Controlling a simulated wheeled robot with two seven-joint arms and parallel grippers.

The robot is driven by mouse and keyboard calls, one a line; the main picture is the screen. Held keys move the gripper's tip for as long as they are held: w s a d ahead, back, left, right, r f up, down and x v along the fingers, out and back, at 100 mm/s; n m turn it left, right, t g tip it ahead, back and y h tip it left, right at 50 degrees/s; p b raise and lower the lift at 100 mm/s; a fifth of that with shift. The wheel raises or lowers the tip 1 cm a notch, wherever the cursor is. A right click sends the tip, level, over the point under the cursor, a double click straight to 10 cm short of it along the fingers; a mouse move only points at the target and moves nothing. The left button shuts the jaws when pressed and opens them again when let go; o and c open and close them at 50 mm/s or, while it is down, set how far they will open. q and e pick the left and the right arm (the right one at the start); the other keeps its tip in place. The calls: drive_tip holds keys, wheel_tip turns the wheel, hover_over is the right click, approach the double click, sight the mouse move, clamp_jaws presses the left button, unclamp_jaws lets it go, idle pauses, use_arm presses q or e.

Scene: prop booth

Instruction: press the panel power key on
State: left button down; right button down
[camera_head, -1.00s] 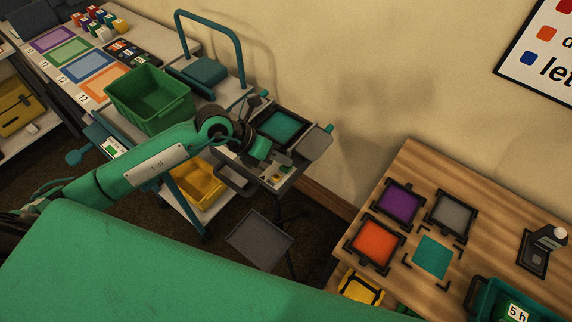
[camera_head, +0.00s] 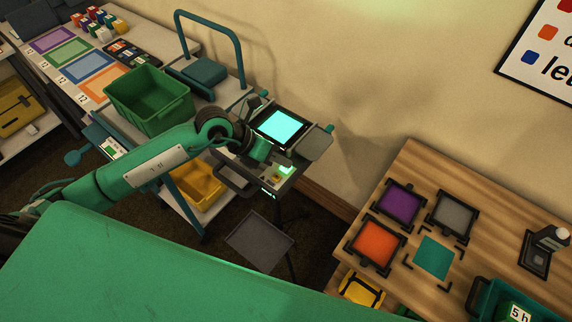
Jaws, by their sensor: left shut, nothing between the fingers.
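The panel (camera_head: 282,126) stands by the wall at the centre, with its screen glowing bright cyan. A small key (camera_head: 287,169) on the front ledge below the screen glows green; I take it for the power key. My left gripper (camera_head: 259,157) is shut and empty, pointing down over the ledge just left of the glowing key. The arm and wrist hide part of the ledge, and I cannot tell whether the fingertips touch the key. My right gripper is not in view.
A green bin (camera_head: 150,98) stands on the trolley left of the panel, with a yellow bin (camera_head: 197,184) below. A wooden table (camera_head: 395,170) with coloured squares stands at the right. A grey tray (camera_head: 259,241) sits low in front of the panel.

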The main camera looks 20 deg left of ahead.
sight(281, 167)
use_arm(q)
drive_tip(key=shift+r, duration=0.3)
drive_tip(key=shift+r+p, duration=1.85)
drive_tip(key=shift+r, duration=1.2)
